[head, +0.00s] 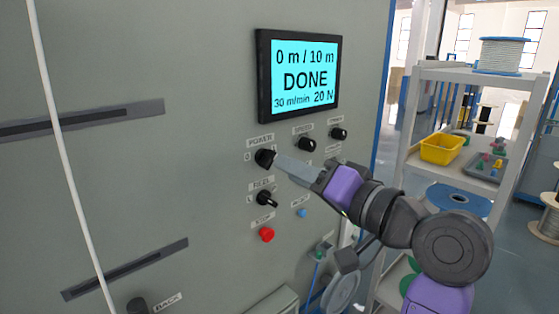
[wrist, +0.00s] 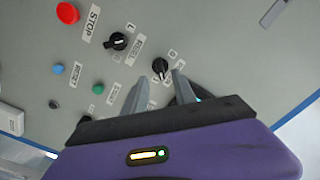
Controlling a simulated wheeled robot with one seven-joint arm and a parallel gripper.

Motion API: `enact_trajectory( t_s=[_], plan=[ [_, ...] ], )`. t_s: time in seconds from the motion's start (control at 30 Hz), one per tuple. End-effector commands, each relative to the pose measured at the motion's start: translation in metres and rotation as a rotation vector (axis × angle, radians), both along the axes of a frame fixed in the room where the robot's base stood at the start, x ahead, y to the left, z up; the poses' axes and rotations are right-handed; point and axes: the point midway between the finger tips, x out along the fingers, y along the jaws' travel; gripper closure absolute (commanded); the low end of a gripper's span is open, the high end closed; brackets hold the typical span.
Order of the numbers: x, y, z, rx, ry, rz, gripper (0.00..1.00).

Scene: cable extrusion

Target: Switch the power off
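The black POWER knob (head: 265,158) is on the grey machine panel, below the screen, with a 0 mark at its left. In the wrist view the knob (wrist: 160,67) lies between and just beyond my fingertips. My gripper (head: 281,162) reaches in from the right. In the wrist view my gripper (wrist: 159,79) is open, with a gap between its two fingers; I cannot tell whether either touches the knob. Which way the knob is turned is hard to tell. The screen (head: 305,75) is lit and reads 0 m / 10 m, DONE, 30 m/min, 20 N.
Below POWER are the black REEL knob (head: 267,199) and red STOP button (head: 266,235). The SPEED knob (head: 306,144) and another black knob (head: 338,134) are right of it. A blue button (head: 301,213) sits lower right. A shelf (head: 455,75) with a yellow bin (head: 442,149) stands behind.

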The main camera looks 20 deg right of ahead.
Motion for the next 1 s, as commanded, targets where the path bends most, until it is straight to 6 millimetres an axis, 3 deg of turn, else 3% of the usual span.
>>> enact_trajectory(
  t_s=[0.3,0.67,0.83,1.0],
  plan=[
    [0.039,0.013,0.001,0.001,0.0,-0.001,0.67],
    [0.045,0.014,0.0,0.0,-0.002,-0.002,0.67],
    [0.045,0.014,0.0,0.0,-0.002,-0.002,0.99],
    [0.045,0.014,0.0,-0.001,-0.002,-0.003,1.0]
  ],
)
